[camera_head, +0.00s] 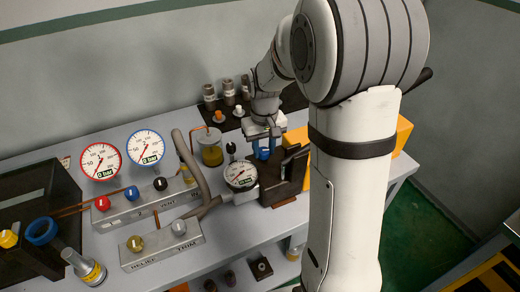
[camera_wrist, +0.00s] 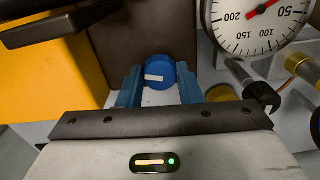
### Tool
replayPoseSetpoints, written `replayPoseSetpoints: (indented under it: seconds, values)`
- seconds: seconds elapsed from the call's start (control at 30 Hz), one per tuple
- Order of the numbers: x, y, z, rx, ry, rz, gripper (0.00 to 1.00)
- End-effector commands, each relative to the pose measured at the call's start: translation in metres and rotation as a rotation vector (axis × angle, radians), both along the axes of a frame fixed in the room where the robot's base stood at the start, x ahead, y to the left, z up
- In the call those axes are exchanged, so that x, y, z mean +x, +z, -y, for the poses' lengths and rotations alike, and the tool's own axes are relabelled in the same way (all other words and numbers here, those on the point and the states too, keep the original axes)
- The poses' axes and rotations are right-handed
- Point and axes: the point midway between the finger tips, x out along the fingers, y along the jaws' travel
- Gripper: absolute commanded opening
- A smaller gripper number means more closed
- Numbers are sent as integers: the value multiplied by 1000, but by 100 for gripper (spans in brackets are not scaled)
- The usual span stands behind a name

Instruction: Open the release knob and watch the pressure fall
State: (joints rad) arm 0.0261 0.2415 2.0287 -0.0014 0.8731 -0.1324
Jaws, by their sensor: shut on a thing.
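A blue knob (camera_wrist: 160,72) with a white mark on its face sits between the two blue fingers of my gripper (camera_wrist: 160,88) in the wrist view. My gripper is shut on it. No label on this knob shows. In the head view my gripper (camera_head: 264,146) reaches down behind the dark block, and the blue knob is mostly hidden by the fingers. A round white pressure gauge (camera_head: 240,174) stands left of my gripper. It also shows in the wrist view (camera_wrist: 258,24), cut off at the top, with a red needle pointing up and right.
A red-rimmed dial (camera_head: 101,161) and a blue-rimmed dial (camera_head: 146,147) both read 0 bar. A manifold (camera_head: 140,207) carries red, blue and black knobs. A block marked RELIEF and TRIM (camera_head: 160,246) stands in front. A yellow box (camera_head: 402,136) is at right, and hoses cross the bench.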

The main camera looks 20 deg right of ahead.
Motion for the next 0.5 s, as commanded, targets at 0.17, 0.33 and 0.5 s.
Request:
replayPoseSetpoints:
  seconds: [0.17, 0.33, 0.5]
  values:
    - [3, 2, 0, -1, 70, 10, 9]
    - [3, 3, -1, -1, 105, 11, 9]
    - [3, 3, -1, 0, 115, 11, 9]
